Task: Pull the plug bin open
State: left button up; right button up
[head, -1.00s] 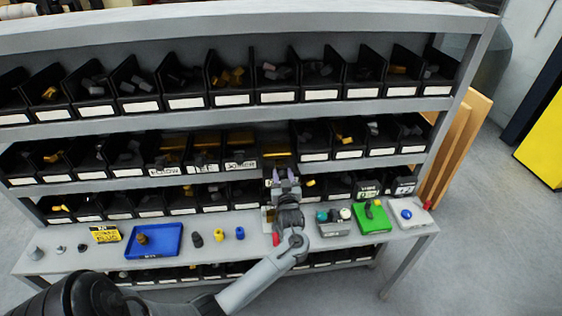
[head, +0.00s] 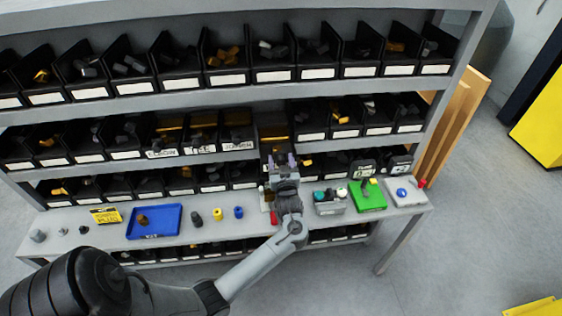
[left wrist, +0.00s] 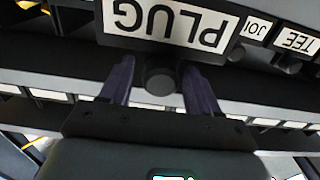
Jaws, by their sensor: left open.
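The plug bin (left wrist: 168,20) shows its white PLUG label upside down at the top of the left wrist view. A dark round knob (left wrist: 160,78) sticks out below that label. My left gripper (left wrist: 158,66) is open, with one purple finger on each side of the knob and a gap visible at both sides. In the head view, my left gripper (head: 281,160) is at the front of the middle bin row, right of the bins labelled elbow, tee and joint. It hides most of the plug bin's front there. My right gripper is not in view.
The elbow bin (head: 163,153) and tee bin (head: 203,148) stand left along the same row. On the worktop below are a blue tray (head: 153,233), a green tray (head: 368,206) and a grey box (head: 329,209). Open floor lies to the right.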

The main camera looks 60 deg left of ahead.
pick_arm(q)
jog(key=b+v, duration=0.2)
jog(key=v, duration=0.8)
jog(key=shift+d, duration=0.25)
jog(key=shift+s, duration=0.25)
